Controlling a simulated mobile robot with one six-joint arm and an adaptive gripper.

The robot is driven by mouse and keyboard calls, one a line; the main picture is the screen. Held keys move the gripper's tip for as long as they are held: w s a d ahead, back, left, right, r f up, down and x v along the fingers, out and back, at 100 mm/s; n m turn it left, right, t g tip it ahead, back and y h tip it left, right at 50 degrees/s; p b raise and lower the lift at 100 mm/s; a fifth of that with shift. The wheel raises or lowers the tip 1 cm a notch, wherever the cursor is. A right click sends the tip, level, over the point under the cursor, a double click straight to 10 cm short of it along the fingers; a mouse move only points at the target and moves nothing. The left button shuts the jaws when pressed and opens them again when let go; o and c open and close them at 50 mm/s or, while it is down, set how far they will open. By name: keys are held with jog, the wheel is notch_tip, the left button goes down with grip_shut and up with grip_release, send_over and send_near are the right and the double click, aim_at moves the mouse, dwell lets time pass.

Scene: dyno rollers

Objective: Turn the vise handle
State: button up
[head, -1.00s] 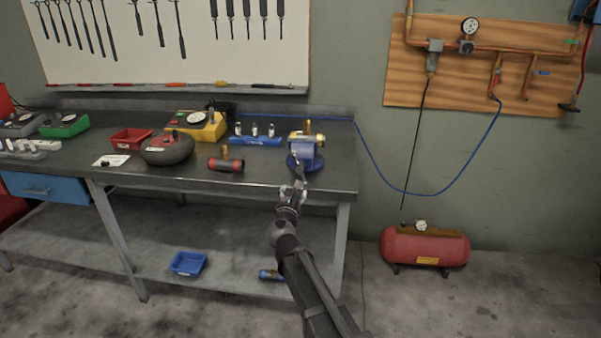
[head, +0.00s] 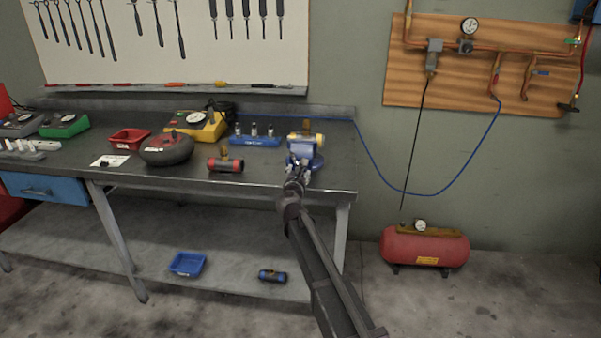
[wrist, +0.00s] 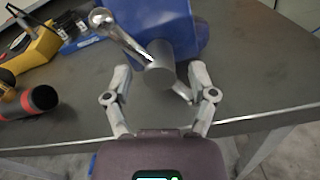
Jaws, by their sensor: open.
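The blue vise (head: 303,152) stands near the right end of the workbench, with a yellowish cylinder at its top. In the wrist view the vise body (wrist: 180,28) is at the top, with a grey screw end (wrist: 160,70) facing me. Its silver handle (wrist: 125,37) runs slanted through the screw end, with a knob at the upper left and the other end at the lower right. My gripper (head: 297,172) is in front of the vise. In the wrist view my gripper (wrist: 160,88) is open, its two fingers on either side of the screw end. Contact with the handle cannot be told.
The black and red cylinder (head: 226,165) lies on the bench left of the vise. A blue rack (head: 255,141), a yellow gauge box (head: 195,126) and a dark round object (head: 166,150) stand farther left. The bench's front edge runs below my gripper.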

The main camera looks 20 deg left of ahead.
jog(key=shift+w, duration=0.2)
grip_shut()
jog(key=shift+s+d, duration=0.15)
jog(key=shift+d, duration=0.1)
jog(key=shift+a, duration=0.2)
jog(key=shift+m, duration=0.4)
